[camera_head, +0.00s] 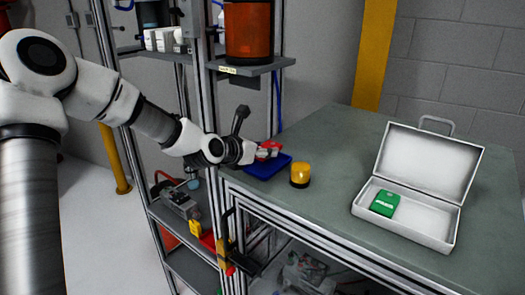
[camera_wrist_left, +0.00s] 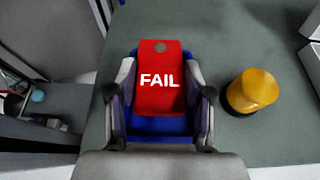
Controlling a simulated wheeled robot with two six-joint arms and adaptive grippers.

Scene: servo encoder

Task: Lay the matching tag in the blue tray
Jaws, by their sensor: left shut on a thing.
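A red tag with the white word FAIL (camera_wrist_left: 160,86) is held between the two fingers of my left gripper (camera_wrist_left: 159,94). The blue tray (camera_wrist_left: 159,134) lies behind the tag in the left wrist view, partly hidden by it and the fingers. In the head view the red tag (camera_head: 268,149) shows at the end of my left arm, over the blue tray (camera_head: 268,169) near the bench's left edge. I cannot tell whether the tag touches the tray. A green tag (camera_head: 385,203) lies in the open white case (camera_head: 451,238). My right gripper is not in view.
An amber beacon (camera_head: 300,174) stands on the bench just right of the tray. The bench (camera_head: 327,150) is clear between the beacon and the case. A metal rack (camera_head: 204,75) with shelves rises left of the bench.

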